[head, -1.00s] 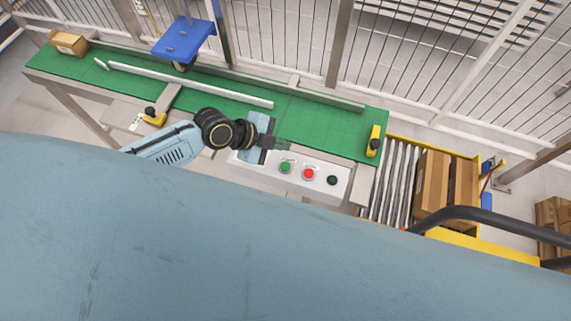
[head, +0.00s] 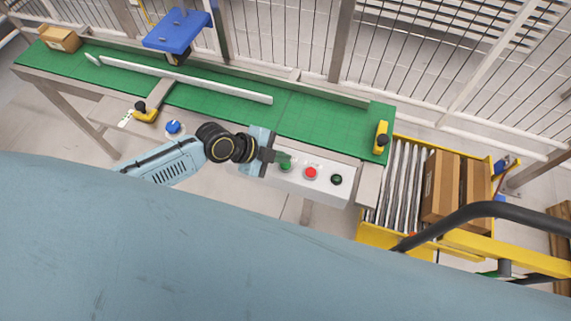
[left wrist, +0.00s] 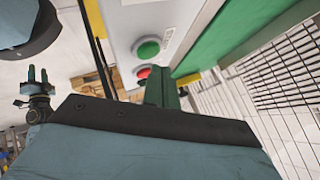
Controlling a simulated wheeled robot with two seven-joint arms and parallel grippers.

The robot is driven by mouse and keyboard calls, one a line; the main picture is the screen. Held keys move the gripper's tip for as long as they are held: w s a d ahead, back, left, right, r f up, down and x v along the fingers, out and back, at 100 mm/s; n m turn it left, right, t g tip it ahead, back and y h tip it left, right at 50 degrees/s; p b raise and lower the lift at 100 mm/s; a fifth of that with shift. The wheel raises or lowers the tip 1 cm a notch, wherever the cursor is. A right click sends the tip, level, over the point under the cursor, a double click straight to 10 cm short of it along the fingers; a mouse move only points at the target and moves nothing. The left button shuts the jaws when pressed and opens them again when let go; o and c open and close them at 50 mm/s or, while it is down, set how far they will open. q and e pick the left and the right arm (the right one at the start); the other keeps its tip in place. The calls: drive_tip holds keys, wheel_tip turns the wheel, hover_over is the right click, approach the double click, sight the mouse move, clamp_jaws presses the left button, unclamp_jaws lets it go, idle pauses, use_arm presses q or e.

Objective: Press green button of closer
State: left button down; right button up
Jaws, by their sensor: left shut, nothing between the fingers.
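A white control panel (head: 305,184) on the conveyor's near side carries a green button (head: 286,167), a red button (head: 310,173) and a dark green button (head: 336,180). My left gripper (head: 274,157) is shut and empty, with its fingertips at the upper left edge of the green button in the head view, partly overlapping it. In the left wrist view the green button (left wrist: 147,50) stands clear above the fingertips (left wrist: 161,80), and the red button (left wrist: 143,72) is partly covered. Contact cannot be told. My right gripper (left wrist: 38,76) shows small at the left there, its fingers apart.
The green conveyor (head: 320,120) runs behind the panel, with a white guide bar (head: 185,78), a blue plate (head: 176,30) and a carton (head: 60,39). Yellow sensors (head: 381,137) stand at its edges. A roller section (head: 400,180) holds cartons on the right. Wire fencing closes the back.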

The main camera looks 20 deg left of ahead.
drive_tip(key=shift+w+a, duration=0.2)
drive_tip(key=shift+a, duration=0.15)
idle(1.1)
use_arm(q)
drive_tip(key=shift+f+b, duration=0.45)
drive_tip(key=shift+b, duration=0.05)
use_arm(e)
drive_tip(key=shift+f, duration=0.45)
